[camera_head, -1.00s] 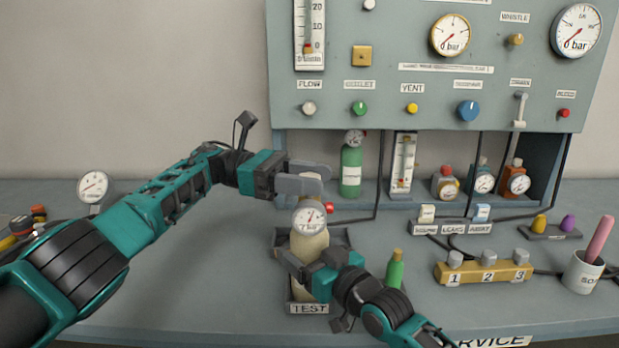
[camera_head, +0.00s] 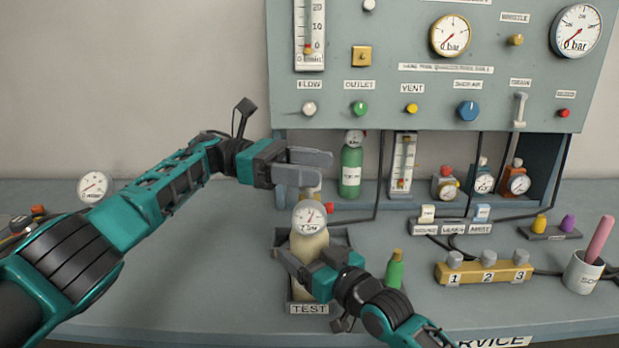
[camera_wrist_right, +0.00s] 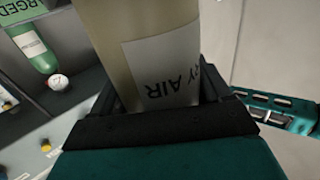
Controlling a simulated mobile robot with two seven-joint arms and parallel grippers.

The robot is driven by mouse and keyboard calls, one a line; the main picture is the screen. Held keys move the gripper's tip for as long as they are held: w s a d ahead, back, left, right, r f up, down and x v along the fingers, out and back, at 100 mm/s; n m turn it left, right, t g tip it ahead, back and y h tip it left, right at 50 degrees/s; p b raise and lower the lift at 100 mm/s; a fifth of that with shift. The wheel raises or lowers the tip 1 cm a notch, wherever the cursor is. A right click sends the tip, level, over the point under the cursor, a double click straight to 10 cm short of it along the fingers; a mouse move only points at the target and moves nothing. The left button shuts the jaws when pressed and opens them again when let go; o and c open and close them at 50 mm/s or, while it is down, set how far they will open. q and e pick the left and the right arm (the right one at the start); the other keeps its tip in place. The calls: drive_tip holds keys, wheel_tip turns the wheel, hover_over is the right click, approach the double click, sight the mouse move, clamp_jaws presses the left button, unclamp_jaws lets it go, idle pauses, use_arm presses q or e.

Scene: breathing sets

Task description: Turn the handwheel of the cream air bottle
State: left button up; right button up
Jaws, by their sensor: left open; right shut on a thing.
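The cream air bottle (camera_head: 309,248) stands upright in a dark tray (camera_head: 342,237) marked TEST. A round gauge (camera_head: 309,217) and a small red part (camera_head: 329,207) sit at its neck. My left gripper (camera_head: 326,167) is open, just above and in front of the bottle's valve top, and hides most of the handwheel there. I cannot tell whether a finger touches it. My right gripper (camera_head: 300,269) is shut on the bottle's body. In the right wrist view the bottle (camera_wrist_right: 105,45) stands between the fingers, with a white label reading AIR.
A small green bottle (camera_head: 394,270) stands right of the tray. A yellow numbered block (camera_head: 484,273) and a white cup (camera_head: 582,272) are further right. The panel (camera_head: 430,100) rises behind, with a green bottle (camera_head: 351,170) below it.

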use_arm(q)
wheel_tip(320, 180, up, 8)
drive_tip(key=shift+f, duration=0.1)
drive_tip(key=shift+w, duration=0.1)
idle(0.3)
drive_tip(key=s+a+f+n+t+y, duration=0.4)
drive_tip(key=s+a+f+n+t, duration=0.65)
drive_tip(key=t, duration=0.75)
drive_tip(key=shift+n, duration=0.75)
drive_tip(key=x, duration=1.4)
drive_tip(key=shift+w+d+r, duration=0.15)
drive_tip(key=shift+w+r, duration=0.1)
drive_tip(key=shift+w, duration=0.15)
